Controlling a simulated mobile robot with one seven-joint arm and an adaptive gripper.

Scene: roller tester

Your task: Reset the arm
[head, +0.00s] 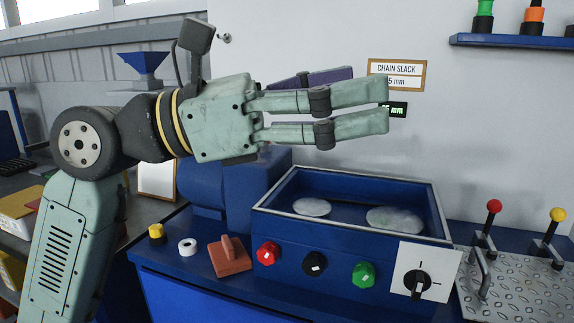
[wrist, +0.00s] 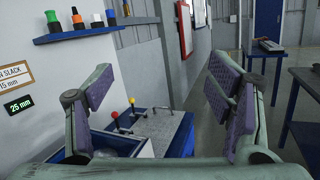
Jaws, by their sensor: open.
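My arm reaches in from the left in the head view and points to the right. My gripper (head: 388,106) is level, well above the blue roller tester (head: 350,187). Its fingers are apart with nothing between them. In the wrist view the open fingers (wrist: 165,105) stand at the left and right edges, with purple pads facing inward. The tester is an open blue box with two pale discs inside. On its front are a red knob (head: 268,253), a black knob (head: 314,263), a green knob (head: 363,274) and a black rotary switch (head: 417,283) on a white plate.
A red-handled lever (head: 493,207) and a yellow-handled lever (head: 557,215) stand on the metal plate at right. A white ring (head: 187,247), a yellow piece (head: 156,231) and a reddish block (head: 229,258) lie on the bench. A blue shelf (head: 510,41) is on the wall.

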